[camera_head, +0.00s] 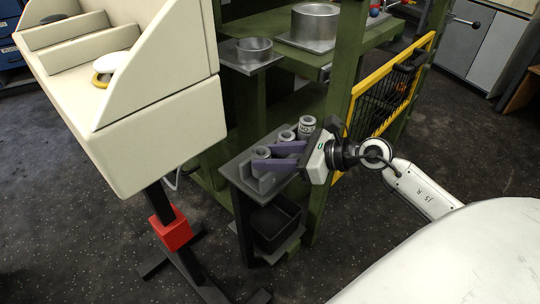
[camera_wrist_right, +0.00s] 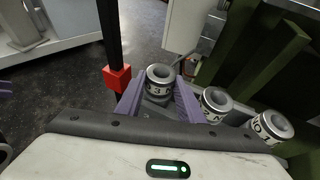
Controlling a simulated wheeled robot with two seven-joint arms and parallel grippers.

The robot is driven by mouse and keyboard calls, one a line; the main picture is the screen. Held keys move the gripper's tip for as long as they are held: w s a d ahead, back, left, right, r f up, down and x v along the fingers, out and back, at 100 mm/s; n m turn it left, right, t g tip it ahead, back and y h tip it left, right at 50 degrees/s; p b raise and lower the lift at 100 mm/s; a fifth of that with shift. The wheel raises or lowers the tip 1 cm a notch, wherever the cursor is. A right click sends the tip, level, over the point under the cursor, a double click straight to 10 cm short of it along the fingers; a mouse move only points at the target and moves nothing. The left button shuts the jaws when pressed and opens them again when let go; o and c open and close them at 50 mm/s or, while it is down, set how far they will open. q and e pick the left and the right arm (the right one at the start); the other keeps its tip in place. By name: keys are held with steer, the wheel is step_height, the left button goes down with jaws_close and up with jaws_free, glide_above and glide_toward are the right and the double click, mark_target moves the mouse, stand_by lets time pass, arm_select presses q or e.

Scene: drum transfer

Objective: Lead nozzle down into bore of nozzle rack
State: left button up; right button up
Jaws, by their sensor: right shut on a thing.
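My right gripper (camera_head: 273,155) has purple fingers and is shut on a grey nozzle (camera_head: 261,152) at the left end of the nozzle rack (camera_head: 266,184). In the right wrist view this nozzle (camera_wrist_right: 159,87) is marked 3 and stands between the two fingers. It looks upright, at or in the rack; its lower end is hidden, so I cannot tell how deep it sits. The middle nozzle (camera_wrist_right: 214,103) and a nozzle marked NO 1 (camera_wrist_right: 267,128) stand in a row beside it.
A green frame post (camera_head: 335,120) and a yellow-edged mesh guard (camera_head: 385,100) stand close to my right gripper. A cream bin (camera_head: 155,145) on a stand with a red block (camera_head: 169,229) is at the left. A black box (camera_head: 275,226) sits below the rack.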

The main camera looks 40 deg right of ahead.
steer(key=o, duration=1.2)
steer(key=shift+s, duration=0.1)
arm_select(q)
steer(key=shift+s+p, duration=0.15)
steer(key=shift+p, duration=0.35)
arm_select(e)
steer(key=v, duration=1)
steer(key=shift+r, duration=0.1)
arm_select(q)
steer(key=shift+r, duration=0.1)
